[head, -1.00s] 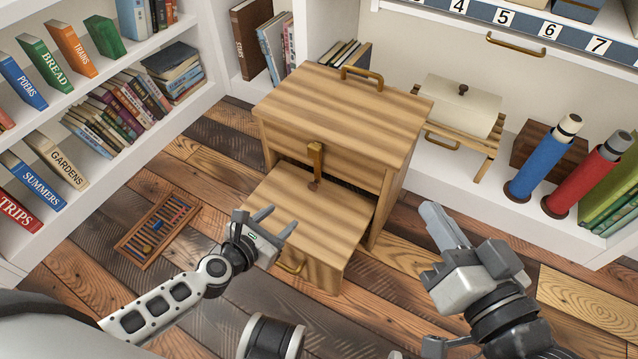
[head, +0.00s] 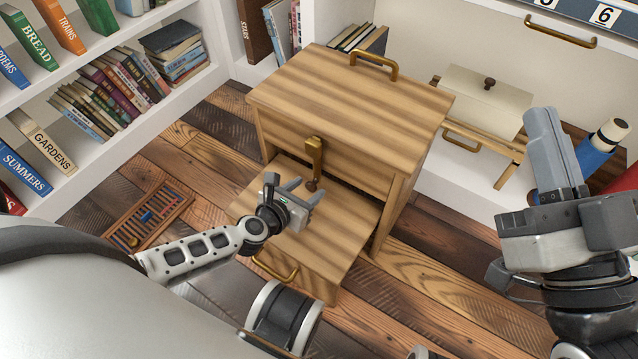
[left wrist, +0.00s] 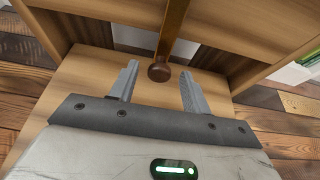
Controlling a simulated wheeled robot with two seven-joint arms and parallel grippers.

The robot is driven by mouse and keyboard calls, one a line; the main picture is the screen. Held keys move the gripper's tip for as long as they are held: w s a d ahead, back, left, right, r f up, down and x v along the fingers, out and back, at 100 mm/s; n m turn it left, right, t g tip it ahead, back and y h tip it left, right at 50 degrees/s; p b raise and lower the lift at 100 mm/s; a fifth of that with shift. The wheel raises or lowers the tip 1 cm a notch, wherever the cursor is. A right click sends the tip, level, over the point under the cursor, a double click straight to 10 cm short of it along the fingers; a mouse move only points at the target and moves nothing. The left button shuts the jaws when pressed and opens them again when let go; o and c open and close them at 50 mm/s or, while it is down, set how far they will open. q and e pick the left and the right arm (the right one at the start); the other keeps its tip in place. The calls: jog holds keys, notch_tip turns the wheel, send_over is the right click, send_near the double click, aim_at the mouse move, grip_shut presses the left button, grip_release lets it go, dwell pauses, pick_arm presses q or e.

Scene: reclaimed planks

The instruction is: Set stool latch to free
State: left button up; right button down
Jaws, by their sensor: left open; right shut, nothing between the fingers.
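The wooden step stool (head: 350,105) stands on the plank floor, with its lower step (head: 330,235) out in front. The brass latch (head: 314,155) hangs down the stool's front face and ends in a dark round knob (head: 312,185). In the left wrist view the knob (left wrist: 160,72) sits ahead of and between the fingertips. My left gripper (head: 297,188) is open and empty over the lower step, close to the knob; contact cannot be told. My right gripper (head: 555,150) is shut and empty at the right, away from the stool.
Bookshelves (head: 150,45) stand at the left. An abacus-like frame (head: 160,215) lies on the floor left of the stool. A cream box (head: 485,100) on a slatted stand and a blue cylinder (head: 590,160) are at the right.

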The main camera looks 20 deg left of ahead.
pick_arm(q)
jog(key=shift+w+f, duration=0.2)
jog(key=shift+w, duration=0.25)
grip_shut()
